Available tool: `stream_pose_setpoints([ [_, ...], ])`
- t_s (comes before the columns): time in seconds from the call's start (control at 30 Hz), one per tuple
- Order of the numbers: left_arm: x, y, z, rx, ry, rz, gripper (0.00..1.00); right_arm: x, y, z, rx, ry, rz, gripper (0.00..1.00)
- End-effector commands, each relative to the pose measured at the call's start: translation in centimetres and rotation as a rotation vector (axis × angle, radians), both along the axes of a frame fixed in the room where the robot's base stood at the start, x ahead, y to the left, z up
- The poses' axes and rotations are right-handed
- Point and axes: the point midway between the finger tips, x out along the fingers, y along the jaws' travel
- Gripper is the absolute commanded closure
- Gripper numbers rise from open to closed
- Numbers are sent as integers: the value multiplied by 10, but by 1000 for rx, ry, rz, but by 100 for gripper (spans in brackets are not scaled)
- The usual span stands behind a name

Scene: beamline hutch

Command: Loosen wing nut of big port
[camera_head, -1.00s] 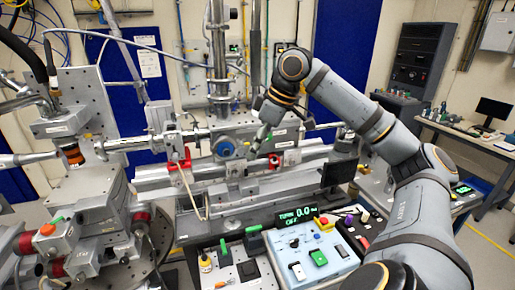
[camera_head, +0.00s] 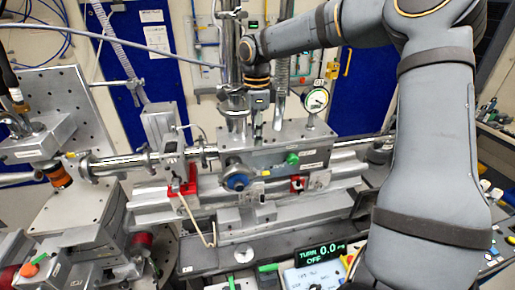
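The steel chamber (camera_head: 270,152) sits mid-view on a rail, with a blue round fitting (camera_head: 236,178) on its front and a green knob (camera_head: 292,158) to the right. A vertical steel pipe (camera_head: 231,60) with clamp-like flanges rises from the chamber. I cannot make out the big port's wing nut for certain. My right gripper (camera_head: 257,117) hangs from the wrist, pointing down above the chamber, just right of the pipe. Its fingers are small and dark, so I cannot tell whether they are open or touch anything. My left gripper is not in view.
A dial gauge (camera_head: 316,99) stands on the chamber's right. Red clamps (camera_head: 183,182) flank the blue fitting. A control box with a green "TURN 0.0 OFF" display (camera_head: 320,254) is in front. My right arm covers much of the right side.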

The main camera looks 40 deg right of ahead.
Motion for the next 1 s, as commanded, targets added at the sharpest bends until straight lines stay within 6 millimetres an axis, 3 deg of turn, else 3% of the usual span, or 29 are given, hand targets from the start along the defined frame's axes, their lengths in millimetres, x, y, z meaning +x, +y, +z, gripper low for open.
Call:
stream_pose_setpoints([
  [0.17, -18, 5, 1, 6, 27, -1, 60, 0, 0, -6, 2, 3, -6, 74],
  [0.3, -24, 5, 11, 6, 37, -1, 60, -2, 1, -27, 4, 6, -4, 74],
  [0.5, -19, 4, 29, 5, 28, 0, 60, -2, 0, -70, 2, 6, -3, 74],
  [0.7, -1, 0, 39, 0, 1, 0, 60, -1, 0, -98, 1, 3, -4, 74],
  [1.0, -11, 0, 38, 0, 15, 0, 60, -1, 0, -105, 1, -1, -3, 74],
])
